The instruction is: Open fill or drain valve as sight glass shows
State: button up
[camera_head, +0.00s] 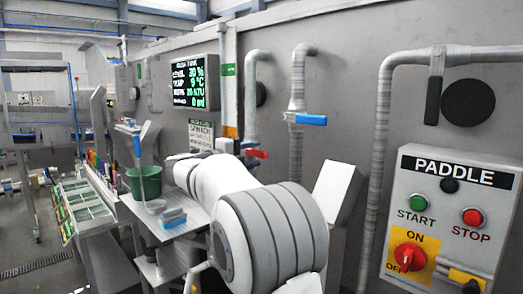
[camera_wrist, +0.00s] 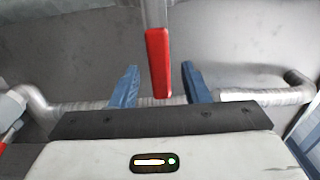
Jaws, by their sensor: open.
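A red valve handle (camera_head: 257,153) sits on a pipe at the wall in the head view. In the wrist view the red handle (camera_wrist: 158,50) stands between the two blue fingers of my gripper (camera_wrist: 160,66). The gripper is open, with a gap visible on both sides of the handle. In the head view my arm hides most of the gripper. A blue valve handle (camera_head: 311,119) lies level on the pipe to the right. A wall display (camera_head: 189,81) shows a level that seems to read 20 %. I cannot make out a sight glass level for sure.
A PADDLE control box (camera_head: 449,214) with start and stop buttons and a red rotary switch is at the right. A green bucket (camera_head: 144,183) stands on a bench at the left. Bent pipes (camera_wrist: 255,98) run along the wall close to my gripper.

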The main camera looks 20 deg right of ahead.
aim_at(254, 153)
jog(key=x, duration=0.4)
jog(key=shift+w+p, duration=0.2)
jog(key=shift+p, duration=0.2)
jog(key=shift+c, duration=0.2)
grip_shut()
